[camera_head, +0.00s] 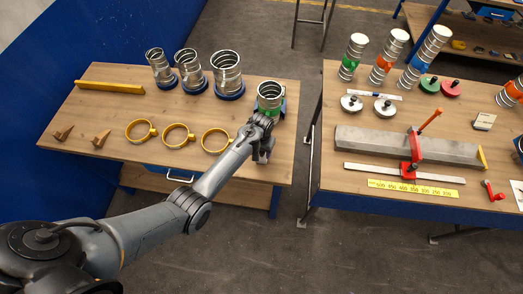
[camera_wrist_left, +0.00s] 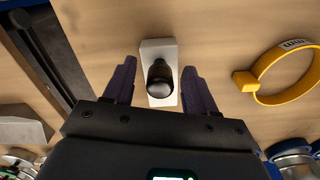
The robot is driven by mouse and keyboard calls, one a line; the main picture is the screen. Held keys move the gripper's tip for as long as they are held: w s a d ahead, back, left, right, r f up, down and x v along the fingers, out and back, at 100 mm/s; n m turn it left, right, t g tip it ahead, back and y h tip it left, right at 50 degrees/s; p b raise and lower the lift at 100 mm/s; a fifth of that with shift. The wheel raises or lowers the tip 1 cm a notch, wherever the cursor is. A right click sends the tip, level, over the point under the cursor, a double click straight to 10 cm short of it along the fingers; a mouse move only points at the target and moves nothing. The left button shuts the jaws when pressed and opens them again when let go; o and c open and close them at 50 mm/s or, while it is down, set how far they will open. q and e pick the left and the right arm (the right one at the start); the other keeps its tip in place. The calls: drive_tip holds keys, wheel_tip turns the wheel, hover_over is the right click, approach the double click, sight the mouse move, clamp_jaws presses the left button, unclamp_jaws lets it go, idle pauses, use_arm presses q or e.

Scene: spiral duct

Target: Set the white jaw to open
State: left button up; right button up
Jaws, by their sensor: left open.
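A small white block with a black knob (camera_wrist_left: 159,78) shows in the left wrist view, flat on the wooden bench top; I take it to be the white jaw, but its setting cannot be read. My left gripper (camera_wrist_left: 159,66) is open, with one dark finger on each side of the block and gaps between, so it does not grip it. In the head view my left gripper (camera_head: 264,143) is over the right end of the left bench, and it largely hides the block there. My right gripper is not in view.
Several yellow rings (camera_head: 179,135) lie left of my arm. A metal duct piece with a green band (camera_head: 270,91) stands just behind my gripper, with other duct pieces (camera_head: 226,71) further left. A second bench (camera_head: 345,128) with tools stands across a gap to the right.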

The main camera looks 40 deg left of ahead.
use_arm(q)
wheel_tip(320, 180, up, 11)
idle(0.7)
drive_tip(key=s+f+g+p, duration=0.1)
drive_tip(key=s+f, duration=0.2)
drive_tip(key=s, duration=0.5)
drive_tip(key=s+f+m+g+y+p, duration=0.1)
drive_tip(key=s+f, duration=0.3)
drive_tip(key=s, duration=0.4)
drive_tip(key=s+f+g+p, duration=0.1)
drive_tip(key=s+f, duration=0.2)
drive_tip(key=s, duration=0.5)
drive_tip(key=s+d+r+m+t+p, duration=0.1)
drive_tip(key=s+d+r, duration=0.25)
drive_tip(key=s, duration=0.35)
drive_tip(key=w+d+r+m+t, duration=0.1)
drive_tip(key=d+r+t, duration=0.1)
drive_tip(key=r, duration=0.6)
drive_tip(key=w+d+r+m+t+h, duration=0.1)
drive_tip(key=r+t, duration=0.2)
drive_tip(key=r, duration=0.5)
drive_tip(key=shift+w+d+r+t, duration=0.2)
drive_tip(key=shift+w+d+t, duration=0.1)
drive_tip(key=shift+w+d, duration=0.1)
